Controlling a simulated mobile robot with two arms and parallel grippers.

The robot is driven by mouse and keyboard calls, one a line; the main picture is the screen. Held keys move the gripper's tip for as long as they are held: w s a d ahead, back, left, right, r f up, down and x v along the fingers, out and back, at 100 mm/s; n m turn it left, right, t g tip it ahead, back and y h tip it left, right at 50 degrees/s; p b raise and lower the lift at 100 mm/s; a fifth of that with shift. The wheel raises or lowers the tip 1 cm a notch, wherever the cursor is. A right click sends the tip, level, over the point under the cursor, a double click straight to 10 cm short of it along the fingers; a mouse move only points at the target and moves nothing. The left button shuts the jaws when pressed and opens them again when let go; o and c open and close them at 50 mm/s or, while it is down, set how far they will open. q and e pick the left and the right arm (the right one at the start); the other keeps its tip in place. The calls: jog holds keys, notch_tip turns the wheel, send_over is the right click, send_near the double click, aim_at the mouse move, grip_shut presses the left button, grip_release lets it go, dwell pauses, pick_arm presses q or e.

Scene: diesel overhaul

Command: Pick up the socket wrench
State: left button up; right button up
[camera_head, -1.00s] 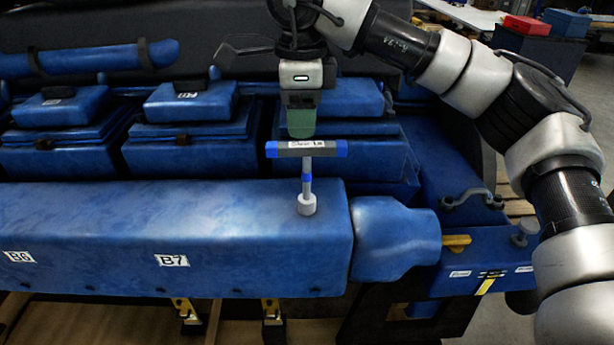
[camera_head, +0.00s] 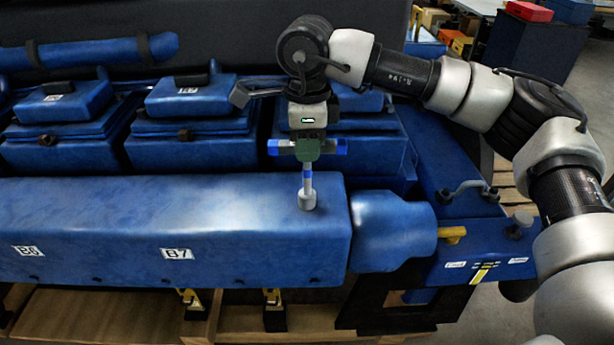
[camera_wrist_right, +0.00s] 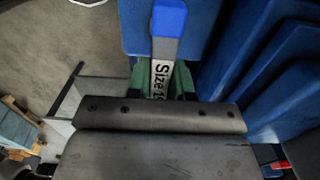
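The socket wrench (camera_head: 335,147) is a T-handle tool with a blue-and-grey bar. It stands upright, its pale socket end (camera_head: 307,199) on the top of the long blue cover marked B7. My right gripper (camera_head: 307,150) is over the middle of the bar and hides that part. In the right wrist view the bar (camera_wrist_right: 166,50), with a "Size" label, runs between the green fingers (camera_wrist_right: 163,80), one on each side. Whether the fingers press on it cannot be told. My left gripper is not in view.
The long blue cover (camera_head: 110,225) runs to the left, its top otherwise clear. Blue box-like covers (camera_head: 180,145) stand behind it. A blue rounded end piece (camera_head: 392,232) and a yellow part (camera_head: 452,233) are at its right. A red box (camera_head: 529,11) is far back right.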

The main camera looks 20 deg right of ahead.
grip_shut()
jog(key=shift+r, duration=0.1)
jog(key=shift+r+b, duration=0.5)
jog(key=shift+r, duration=0.05)
notch_tip(320, 180, up, 3)
jog(key=shift+f+b, duration=0.1)
jog(key=shift+b, duration=0.8)
jog(key=s+d+r+b, duration=0.1)
jog(key=s+r+b, duration=0.2)
jog(key=s+r, duration=0.4)
jog(key=shift+s+d, duration=0.25)
jog(key=shift+s, duration=2.05)
